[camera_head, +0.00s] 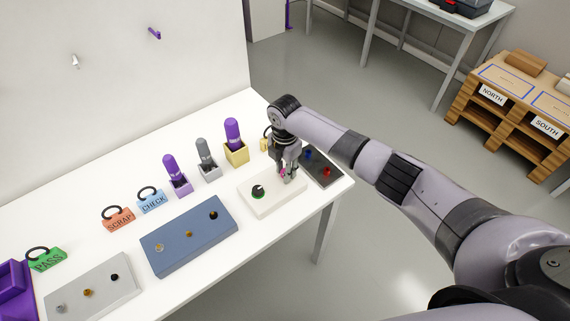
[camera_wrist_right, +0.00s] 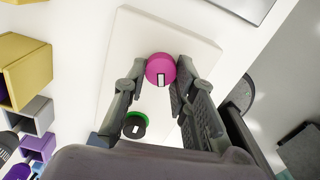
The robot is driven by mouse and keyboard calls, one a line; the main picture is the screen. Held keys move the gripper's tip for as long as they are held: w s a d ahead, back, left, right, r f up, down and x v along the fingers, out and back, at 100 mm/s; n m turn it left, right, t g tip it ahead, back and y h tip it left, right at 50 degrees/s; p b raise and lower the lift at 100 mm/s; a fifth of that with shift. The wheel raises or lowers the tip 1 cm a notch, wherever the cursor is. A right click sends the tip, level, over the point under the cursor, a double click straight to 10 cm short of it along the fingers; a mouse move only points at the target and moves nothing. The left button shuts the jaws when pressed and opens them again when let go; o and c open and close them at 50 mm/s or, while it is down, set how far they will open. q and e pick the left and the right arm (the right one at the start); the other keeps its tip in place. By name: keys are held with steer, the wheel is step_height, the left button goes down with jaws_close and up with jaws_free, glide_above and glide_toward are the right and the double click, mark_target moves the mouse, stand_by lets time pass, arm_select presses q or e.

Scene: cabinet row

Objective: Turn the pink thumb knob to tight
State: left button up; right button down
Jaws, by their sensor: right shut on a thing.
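The pink thumb knob (camera_wrist_right: 160,70) stands on a white panel (camera_wrist_right: 133,40). It is round with a white pointer mark that runs up and down in the right wrist view. My right gripper (camera_wrist_right: 158,78) is shut on the pink knob, with one finger on each side. In the head view my right gripper (camera_head: 287,177) reaches down to the panel (camera_head: 272,206) and hides most of the pink knob (camera_head: 283,173). A black knob with a green ring (camera_head: 258,191) sits beside it on the same panel. No tight label is readable. My left gripper is not in view.
A dark panel with blue and red knobs (camera_head: 327,171) lies just right of my gripper. A blue panel (camera_head: 190,243) and a grey panel (camera_head: 92,297) lie to the left. Purple and grey handles stand in small boxes behind, including a yellow box (camera_head: 236,154).

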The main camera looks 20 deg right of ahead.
steer(key=m+p, duration=0.1)
steer(key=m, duration=0.1)
steer(key=m+p, duration=0.1)
steer(key=m, duration=0.1)
steer(key=shift+w+r+m+p, duration=0.1)
steer(key=shift+r+m+p, duration=0.1)
steer(key=shift+m+p, duration=0.1)
steer(key=m+p, duration=0.2)
steer(key=m, duration=0.3)
steer(key=shift+w, duration=0.1)
steer(key=m+p, duration=0.2)
steer(key=m, duration=0.3)
steer(key=shift+w, duration=0.1)
steer(key=m+p, duration=0.1)
steer(key=m, duration=0.4)
steer(key=shift+d+p, duration=0.1)
steer(key=shift+p, duration=0.3)
steer(key=m+p, duration=0.1)
steer(key=m, duration=0.4)
steer(key=shift+w+d, duration=0.1)
steer(key=m, duration=0.5)
steer(key=shift+p, duration=0.35)
steer(key=m, duration=0.6)
steer(key=shift+d, duration=0.15)
steer(key=m, duration=0.4)
steer(key=shift+m+p, duration=0.35)
steer(key=shift+m, duration=0.05)
